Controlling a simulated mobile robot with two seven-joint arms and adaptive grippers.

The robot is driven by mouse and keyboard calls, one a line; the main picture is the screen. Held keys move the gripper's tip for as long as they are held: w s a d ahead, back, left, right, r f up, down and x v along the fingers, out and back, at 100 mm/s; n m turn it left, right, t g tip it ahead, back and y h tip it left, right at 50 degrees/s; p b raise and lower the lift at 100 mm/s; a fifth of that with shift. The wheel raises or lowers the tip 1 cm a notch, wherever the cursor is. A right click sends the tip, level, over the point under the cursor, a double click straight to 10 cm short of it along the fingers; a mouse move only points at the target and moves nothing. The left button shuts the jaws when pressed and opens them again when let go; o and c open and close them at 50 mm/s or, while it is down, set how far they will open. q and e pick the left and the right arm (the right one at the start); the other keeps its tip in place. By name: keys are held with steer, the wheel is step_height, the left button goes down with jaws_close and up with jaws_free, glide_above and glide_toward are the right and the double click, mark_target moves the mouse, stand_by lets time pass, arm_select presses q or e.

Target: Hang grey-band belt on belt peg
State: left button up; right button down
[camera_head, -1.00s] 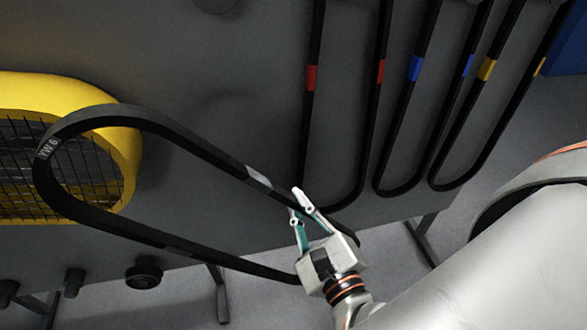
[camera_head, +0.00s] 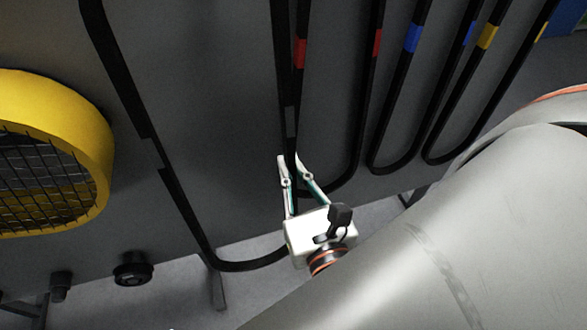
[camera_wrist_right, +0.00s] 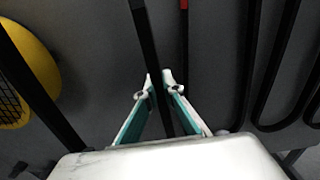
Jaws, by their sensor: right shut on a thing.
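The grey-band belt (camera_head: 118,72) is a long black loop that hangs steeply down the dark panel in the head view; its upper end is out of frame. Its bottom bend lies near the panel's lower edge. My right gripper (camera_head: 291,166) is shut on the belt's right strand, low down, just below a grey band. In the right wrist view that strand (camera_wrist_right: 144,32) passes between the fingertips (camera_wrist_right: 159,80), and the left strand (camera_wrist_right: 38,88) runs at the left. No belt peg can be made out. My left gripper is not in view.
Belts with red (camera_head: 377,42), blue (camera_head: 413,38) and yellow (camera_head: 488,36) bands hang to the right; the red one is close beside my gripper. A yellow-rimmed mesh guard (camera_head: 98,140) stands at the left. A black knob (camera_head: 132,269) sits low on the panel.

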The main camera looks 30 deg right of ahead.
steer(key=shift+b+x, duration=0.35)
steer(key=shift+x, duration=1.25)
steer(key=b, duration=0.2)
glide_toward(265, 109)
steer(key=shift+w+d+r, duration=0.35)
steer(key=shift+w, duration=0.85)
steer(key=shift+w+d+r, duration=0.3)
steer(key=shift+w+r, duration=0.05)
steer(key=shift+w, duration=0.8)
steer(key=shift+w+d+r, duration=0.35)
steer(key=shift+w, duration=0.85)
steer(key=shift+s+f, duration=0.1)
steer(key=shift+f, duration=0.25)
steer(key=shift+f+b, duration=0.3)
steer(key=shift+b, duration=0.05)
steer(key=shift+f, duration=0.25)
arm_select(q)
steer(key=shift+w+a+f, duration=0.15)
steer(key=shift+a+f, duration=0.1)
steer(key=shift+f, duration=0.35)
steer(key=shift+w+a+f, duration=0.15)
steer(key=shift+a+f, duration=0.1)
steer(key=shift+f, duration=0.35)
